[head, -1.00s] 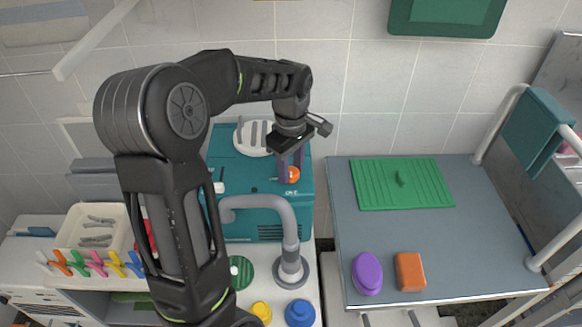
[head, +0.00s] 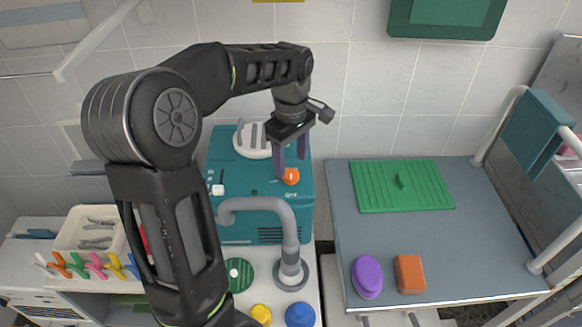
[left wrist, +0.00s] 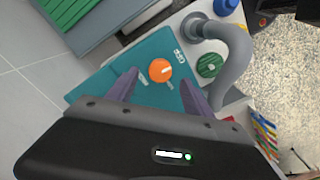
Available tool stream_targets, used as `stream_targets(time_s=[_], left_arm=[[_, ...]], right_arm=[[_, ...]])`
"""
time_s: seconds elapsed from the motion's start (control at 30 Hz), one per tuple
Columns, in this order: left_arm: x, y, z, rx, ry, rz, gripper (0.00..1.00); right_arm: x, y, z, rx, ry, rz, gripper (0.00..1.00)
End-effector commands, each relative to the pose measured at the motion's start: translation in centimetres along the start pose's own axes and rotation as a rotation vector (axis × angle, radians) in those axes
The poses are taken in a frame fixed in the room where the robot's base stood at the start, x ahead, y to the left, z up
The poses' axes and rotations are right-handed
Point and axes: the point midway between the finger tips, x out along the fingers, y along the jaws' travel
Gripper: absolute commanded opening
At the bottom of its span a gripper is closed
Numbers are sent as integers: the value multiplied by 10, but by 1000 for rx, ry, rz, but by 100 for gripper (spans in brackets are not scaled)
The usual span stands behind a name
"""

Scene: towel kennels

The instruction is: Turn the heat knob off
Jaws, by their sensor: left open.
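The heat knob is a round orange knob (head: 290,176) on top of the teal dryer box (head: 262,222). In the left wrist view the orange knob (left wrist: 160,70) carries a pale pointer line, with white lettering on the teal top (left wrist: 130,60) beside it. My left gripper (head: 292,162) is open, its two purple fingers pointing down just above and behind the knob. In the left wrist view the gripper (left wrist: 160,92) has its fingers spread on either side of the knob, apart from it. My right gripper is not in view.
A grey hose (head: 290,225) curves in front of the teal box. A white slider (head: 218,189) sits on its top left. The grey table (head: 470,235) at right holds a green mat (head: 400,184), a purple brush (head: 367,275) and an orange block (head: 409,273).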

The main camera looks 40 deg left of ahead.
Motion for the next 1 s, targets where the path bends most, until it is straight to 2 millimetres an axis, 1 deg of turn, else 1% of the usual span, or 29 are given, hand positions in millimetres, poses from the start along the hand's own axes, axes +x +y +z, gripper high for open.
stream_targets(time_s=[0.03,0.1,0.2,0.27,0.87,0.93,1.0], left_arm=[[-9,1,0,0,1,4,60],[-21,1,0,0,1,4,60],[-32,1,0,0,0,3,60],[-36,1,0,0,0,3,60],[-39,0,0,0,0,0,60],[-42,0,0,0,0,0,60],[-50,0,0,0,0,1,60]], right_arm=[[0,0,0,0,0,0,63],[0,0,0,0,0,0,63],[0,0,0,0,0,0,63],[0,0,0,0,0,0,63],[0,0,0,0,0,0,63],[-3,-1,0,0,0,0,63],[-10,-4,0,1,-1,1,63]])
